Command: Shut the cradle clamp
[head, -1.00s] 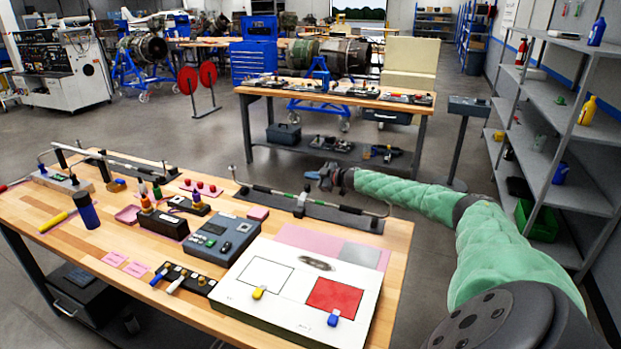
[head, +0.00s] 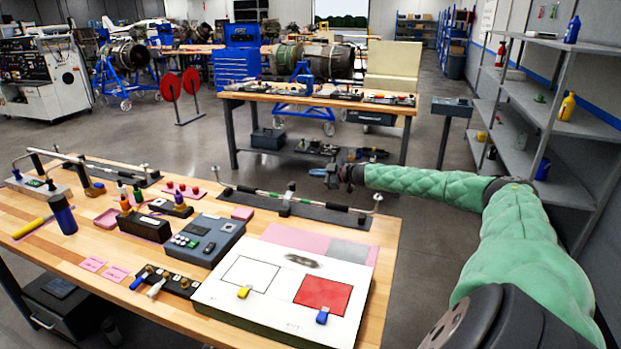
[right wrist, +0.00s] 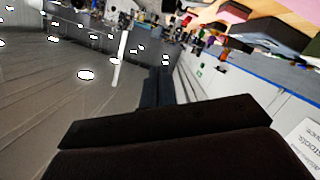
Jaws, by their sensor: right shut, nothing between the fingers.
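The cradle (head: 336,212) is a dark base at the far edge of the wooden table, with a thin striped rod along it between end posts. The clamp (head: 286,201) sits mid-rod, with a small blue-grey piece upright on top; I cannot tell whether it is open or shut. My right gripper (head: 320,173) is shut and empty, beyond the table edge, up and right of the clamp and apart from it. Its dark fingers (right wrist: 170,140) fill the lower right wrist view, where the clamp cannot be made out. My left gripper is not in view.
The wooden table (head: 70,245) carries a white board (head: 275,312), a grey control box (head: 207,238) and several small tools. A second rod stand (head: 120,172) is at the far left. A back bench (head: 325,99) and shelves (head: 545,115) stand beyond open floor.

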